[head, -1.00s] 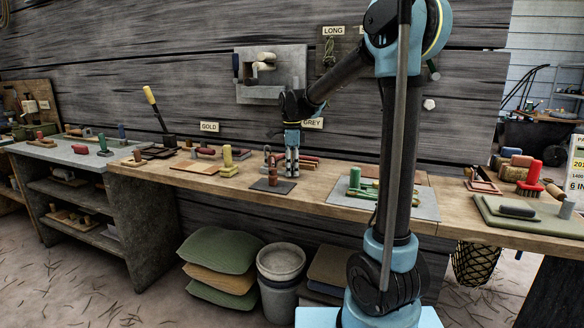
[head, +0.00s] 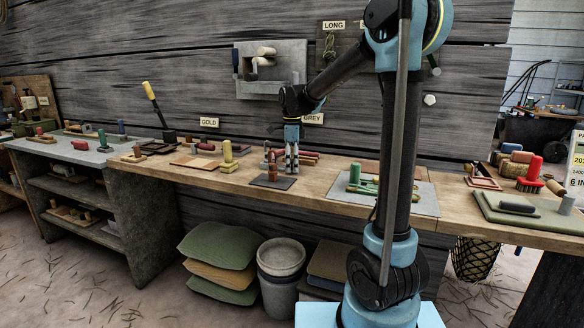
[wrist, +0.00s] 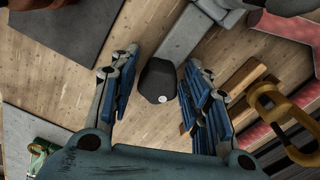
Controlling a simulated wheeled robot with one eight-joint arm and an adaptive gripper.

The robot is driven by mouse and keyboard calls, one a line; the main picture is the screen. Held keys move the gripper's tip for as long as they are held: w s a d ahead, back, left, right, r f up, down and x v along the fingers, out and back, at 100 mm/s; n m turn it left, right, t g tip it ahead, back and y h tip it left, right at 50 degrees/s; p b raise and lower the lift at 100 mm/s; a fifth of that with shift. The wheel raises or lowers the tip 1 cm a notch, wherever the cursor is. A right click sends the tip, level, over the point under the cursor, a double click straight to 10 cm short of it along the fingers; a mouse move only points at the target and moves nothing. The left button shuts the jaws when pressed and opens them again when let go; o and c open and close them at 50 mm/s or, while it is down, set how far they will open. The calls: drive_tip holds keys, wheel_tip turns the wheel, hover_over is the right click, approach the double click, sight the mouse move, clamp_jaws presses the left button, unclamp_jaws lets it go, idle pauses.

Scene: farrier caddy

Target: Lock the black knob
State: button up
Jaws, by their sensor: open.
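In the wrist view the black knob (wrist: 158,80) is a dark, faceted piece with a small white dot, seen from above. It sits between the two spread fingers of my gripper (wrist: 157,88), with a gap on each side. A grey bar (wrist: 194,38) runs from near the knob to the upper right. In the head view my gripper (head: 291,168) points straight down, low over the wooden bench. The knob cannot be made out there.
A dark mat (head: 284,184) with a reddish-brown upright piece lies left of my gripper. A gold ring (wrist: 285,120) and red pieces (wrist: 293,70) lie close on the right in the wrist view. A grey board (head: 424,205) with green parts stands further right.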

drive_tip(key=n, duration=0.5)
drive_tip(key=shift+n, duration=0.3)
idle(0.5)
